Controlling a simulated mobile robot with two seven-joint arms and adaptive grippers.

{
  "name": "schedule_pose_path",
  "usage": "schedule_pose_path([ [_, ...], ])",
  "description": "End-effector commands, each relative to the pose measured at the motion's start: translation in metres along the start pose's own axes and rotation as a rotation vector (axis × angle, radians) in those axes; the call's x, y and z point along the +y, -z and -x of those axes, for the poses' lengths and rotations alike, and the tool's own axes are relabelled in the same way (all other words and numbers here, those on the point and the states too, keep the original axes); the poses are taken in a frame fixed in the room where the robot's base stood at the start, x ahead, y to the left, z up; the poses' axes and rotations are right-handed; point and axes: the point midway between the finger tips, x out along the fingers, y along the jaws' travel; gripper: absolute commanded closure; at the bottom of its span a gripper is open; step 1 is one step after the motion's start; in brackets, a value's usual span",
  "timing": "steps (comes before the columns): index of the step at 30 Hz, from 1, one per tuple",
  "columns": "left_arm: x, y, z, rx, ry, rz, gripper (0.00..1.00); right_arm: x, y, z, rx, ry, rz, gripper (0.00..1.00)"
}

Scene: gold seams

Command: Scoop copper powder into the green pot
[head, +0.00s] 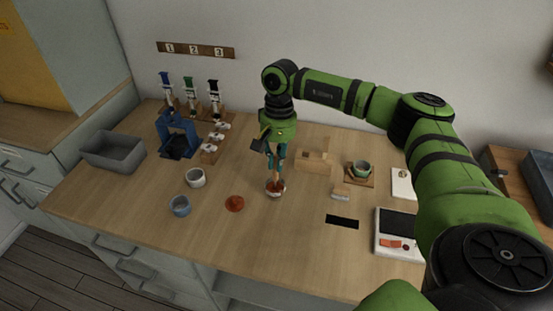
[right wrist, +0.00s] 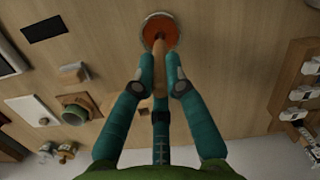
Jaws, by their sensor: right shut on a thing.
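My right gripper (head: 276,160) points down over the middle of the table, its teal fingers shut on a wooden-handled tool (head: 274,178), which also shows in the right wrist view (right wrist: 160,68). The tool's lower end reaches a small pale-rimmed dish (head: 281,191) of red-orange copper powder (right wrist: 152,27). Its tip is hidden, so I cannot tell whether it carries powder. The green pot (head: 362,168) stands upright on a wooden base to the right of the gripper, and also shows in the right wrist view (right wrist: 73,115). My left gripper is not in view.
A white cup (head: 195,178), a blue-grey cup (head: 180,206) and a red-brown patch or dish (head: 234,203) are left of the powder dish. A wooden block (head: 314,161) stands between gripper and pot. A scale (head: 383,244) is front right. A blue stand (head: 178,137) is back left.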

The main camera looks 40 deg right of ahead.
Motion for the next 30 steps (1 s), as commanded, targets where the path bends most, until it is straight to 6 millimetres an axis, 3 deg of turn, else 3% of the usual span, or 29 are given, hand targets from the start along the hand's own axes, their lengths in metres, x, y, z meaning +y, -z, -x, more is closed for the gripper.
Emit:
schedule_pose_path([
  [11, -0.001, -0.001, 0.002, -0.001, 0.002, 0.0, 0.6, 0.0, -0.001, 0.002, -0.001, -0.001, 0.0, 1.0],
  [30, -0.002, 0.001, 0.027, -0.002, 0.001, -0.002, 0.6, -0.002, -0.007, 0.045, 0.0, 0.0, 0.0, 1.0],
])
